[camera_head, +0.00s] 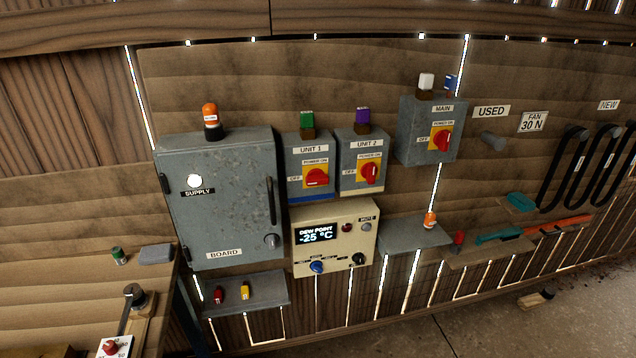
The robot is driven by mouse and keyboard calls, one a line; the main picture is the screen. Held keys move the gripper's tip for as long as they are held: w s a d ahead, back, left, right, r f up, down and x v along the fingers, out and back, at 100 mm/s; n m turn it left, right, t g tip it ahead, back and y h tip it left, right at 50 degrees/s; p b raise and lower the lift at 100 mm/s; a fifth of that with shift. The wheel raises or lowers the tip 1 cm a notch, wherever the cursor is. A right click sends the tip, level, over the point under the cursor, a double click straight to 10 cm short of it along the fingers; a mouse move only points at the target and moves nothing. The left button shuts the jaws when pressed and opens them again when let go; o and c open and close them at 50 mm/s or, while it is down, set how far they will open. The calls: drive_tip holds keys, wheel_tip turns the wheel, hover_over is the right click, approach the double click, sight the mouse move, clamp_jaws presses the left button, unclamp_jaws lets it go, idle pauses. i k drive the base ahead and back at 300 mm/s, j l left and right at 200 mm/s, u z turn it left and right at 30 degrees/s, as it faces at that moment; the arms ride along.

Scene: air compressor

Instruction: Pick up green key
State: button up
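A green block-shaped piece (307,119), which looks like the green key, stands upright on a small brown base on top of the grey UNIT 1 switch box (309,167). It is on the wall near the middle of the head view. A small green-topped cylinder (119,256) stands on the wooden surface at the left. My gripper is not in view.
A purple piece (362,116) stands on the UNIT 2 box (361,163). The grey supply cabinet (222,225) is left of them, with an orange lamp (210,116) on top. The dew point panel (338,248) is below. A grey shelf (272,291) holds red and yellow pieces.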

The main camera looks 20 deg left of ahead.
sight(307, 117)
drive_tip(key=u, duration=0.4)
drive_tip(key=i+j+u, duration=0.1)
drive_tip(key=u, duration=0.3)
drive_tip(key=i+u, duration=0.15)
drive_tip(key=u, duration=0.6)
drive_tip(key=i+l, duration=0.15)
drive_tip(key=i, duration=0.3)
